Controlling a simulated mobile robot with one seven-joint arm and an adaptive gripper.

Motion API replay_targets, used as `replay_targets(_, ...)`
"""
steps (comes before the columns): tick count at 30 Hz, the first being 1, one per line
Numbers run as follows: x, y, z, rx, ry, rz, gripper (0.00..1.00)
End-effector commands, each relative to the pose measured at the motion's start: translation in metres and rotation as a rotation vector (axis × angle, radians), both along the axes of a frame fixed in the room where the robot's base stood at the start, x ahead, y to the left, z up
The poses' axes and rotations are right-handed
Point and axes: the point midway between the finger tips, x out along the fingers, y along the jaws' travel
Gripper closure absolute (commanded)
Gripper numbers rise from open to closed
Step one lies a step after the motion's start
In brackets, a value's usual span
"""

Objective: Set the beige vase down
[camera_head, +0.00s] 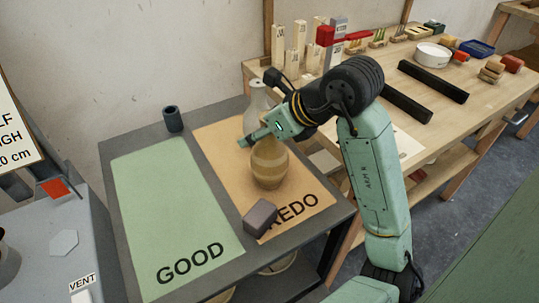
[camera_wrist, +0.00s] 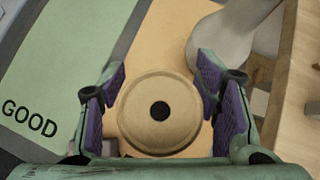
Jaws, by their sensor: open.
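The beige vase (camera_head: 269,165) stands upright on the orange REDO mat (camera_head: 211,135). In the wrist view I look down on its round rim and dark mouth (camera_wrist: 160,112). My gripper (camera_head: 250,140) is at the vase's neck, and its open fingers (camera_wrist: 160,105) are on either side of the rim. A gap shows between the rim and the purple pads. In the head view the gripper and arm partly cover the vase's top.
The green GOOD mat (camera_head: 170,200) lies clear on the left. A paler vase (camera_head: 257,97) stands behind, close to my gripper, and shows in the wrist view (camera_wrist: 225,45). A dark block (camera_head: 260,218) sits at the REDO mat's front, and a dark cup (camera_head: 173,119) stands at the back.

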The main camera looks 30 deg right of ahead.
Motion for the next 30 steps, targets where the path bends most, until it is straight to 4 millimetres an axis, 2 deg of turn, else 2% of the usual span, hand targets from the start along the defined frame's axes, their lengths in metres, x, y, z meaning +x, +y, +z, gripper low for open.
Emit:
replay_targets(3,-0.0001,0.0,-0.0001,0.0,0.0,0.0,0.44)
replay_targets(27,-0.0006,0.0,-0.0006,0.0,0.002,0.001,0.97)
replay_targets(30,-0.0007,0.0,-0.0006,0.0,0.003,0.001,1.0)
